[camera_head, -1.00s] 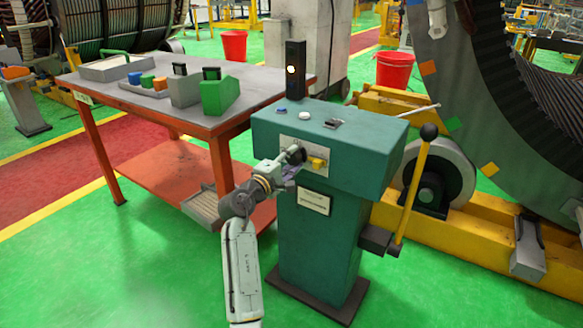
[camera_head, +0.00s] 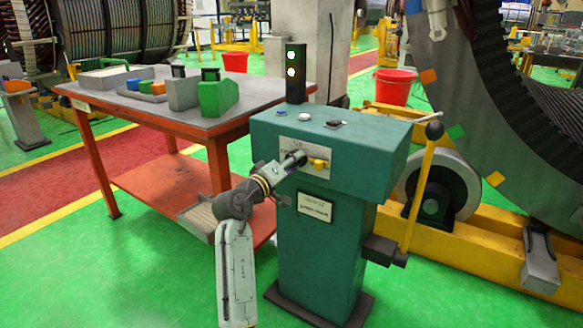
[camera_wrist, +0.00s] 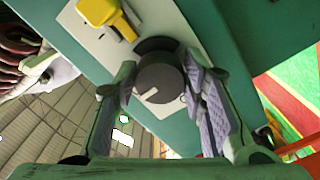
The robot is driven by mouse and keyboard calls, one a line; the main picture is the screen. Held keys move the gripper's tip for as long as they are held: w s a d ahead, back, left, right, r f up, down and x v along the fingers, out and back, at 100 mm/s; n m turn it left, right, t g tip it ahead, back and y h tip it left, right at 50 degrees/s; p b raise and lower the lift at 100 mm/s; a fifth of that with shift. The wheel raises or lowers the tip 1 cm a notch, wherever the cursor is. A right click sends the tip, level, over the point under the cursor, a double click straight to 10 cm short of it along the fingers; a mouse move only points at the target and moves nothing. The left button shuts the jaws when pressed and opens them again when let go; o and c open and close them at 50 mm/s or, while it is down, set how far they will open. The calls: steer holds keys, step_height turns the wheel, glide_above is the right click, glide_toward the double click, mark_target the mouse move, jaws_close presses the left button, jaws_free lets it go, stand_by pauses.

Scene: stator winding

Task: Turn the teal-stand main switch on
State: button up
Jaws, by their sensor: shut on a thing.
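The teal stand (camera_head: 325,250) stands upright with a pale switch plate (camera_head: 318,146) on its front. A dark round main switch knob (camera_wrist: 160,78) with a white pointer line sits on that plate. My gripper (camera_wrist: 162,85) is shut on the knob, one finger on each side. In the head view my gripper (camera_head: 290,161) is at the plate and hides most of the knob. A yellow lever (camera_head: 319,164) is just right of it. A black light tower (camera_head: 295,88) behind the stand shows two lit lamps, a greenish one above a warm white one.
An orange table (camera_head: 150,115) with grey and green blocks is on the left. A long yellow lever with a black ball (camera_head: 416,185) rises on the stand's right. Green floor in front is open.

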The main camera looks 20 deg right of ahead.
stand_by(0.4)
steer(key=o, duration=1.2)
steer(key=shift+c, duration=0.2)
steer(key=v, duration=1.2)
